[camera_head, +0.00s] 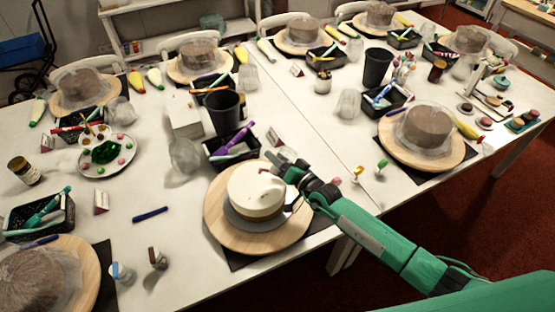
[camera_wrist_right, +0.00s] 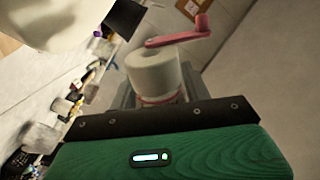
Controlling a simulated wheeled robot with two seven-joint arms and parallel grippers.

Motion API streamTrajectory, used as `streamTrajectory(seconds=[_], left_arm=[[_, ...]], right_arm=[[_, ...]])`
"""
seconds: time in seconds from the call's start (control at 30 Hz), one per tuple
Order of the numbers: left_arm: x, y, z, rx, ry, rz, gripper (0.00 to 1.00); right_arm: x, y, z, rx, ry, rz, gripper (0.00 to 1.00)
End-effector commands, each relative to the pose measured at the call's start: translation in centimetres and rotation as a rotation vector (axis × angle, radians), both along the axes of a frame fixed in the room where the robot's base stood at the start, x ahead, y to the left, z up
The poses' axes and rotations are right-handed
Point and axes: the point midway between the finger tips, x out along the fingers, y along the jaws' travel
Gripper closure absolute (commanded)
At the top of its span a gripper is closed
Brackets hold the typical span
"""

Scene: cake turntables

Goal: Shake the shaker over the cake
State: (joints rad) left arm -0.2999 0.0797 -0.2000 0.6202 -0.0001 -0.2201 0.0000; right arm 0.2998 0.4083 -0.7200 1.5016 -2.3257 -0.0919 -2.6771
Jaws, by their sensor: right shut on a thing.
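The white frosted cake (camera_head: 255,188) stands on a round wooden turntable (camera_head: 232,240) near the front edge of the table. My right gripper (camera_head: 288,168) reaches in from the right at the cake's far right edge in the head view. In the right wrist view, its grey fingers (camera_wrist_right: 156,92) are shut on a white cylindrical shaker (camera_wrist_right: 153,68). A pink crank-like piece (camera_wrist_right: 183,33) shows just above the shaker. The cake's pale side (camera_wrist_right: 45,20) fills the upper left of the wrist view. I cannot tell whether anything is falling from the shaker. My left gripper is out of view.
A black basket with purple tools (camera_head: 232,146) and a black cup (camera_head: 223,112) stand behind the cake. Other brown cakes on turntables (camera_head: 427,125) stand around the table.

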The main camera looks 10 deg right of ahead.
Motion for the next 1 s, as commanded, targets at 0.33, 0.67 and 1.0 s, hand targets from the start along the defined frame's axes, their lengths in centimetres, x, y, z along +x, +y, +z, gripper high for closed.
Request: streamTrajectory(seconds=[0.33, 0.67, 1.0], left_arm=[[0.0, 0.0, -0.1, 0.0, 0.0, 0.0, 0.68], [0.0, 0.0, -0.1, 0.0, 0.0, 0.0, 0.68], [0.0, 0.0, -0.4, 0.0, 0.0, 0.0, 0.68]], right_arm=[[-0.3, 0.5, -0.1, -0.036, -0.027, -0.001, 0.8], [0.0, 0.1, 0.5, -0.043, -0.034, -0.001, 0.8], [-0.4, 0.6, 0.0, -0.076, -0.054, -0.001, 0.8]])
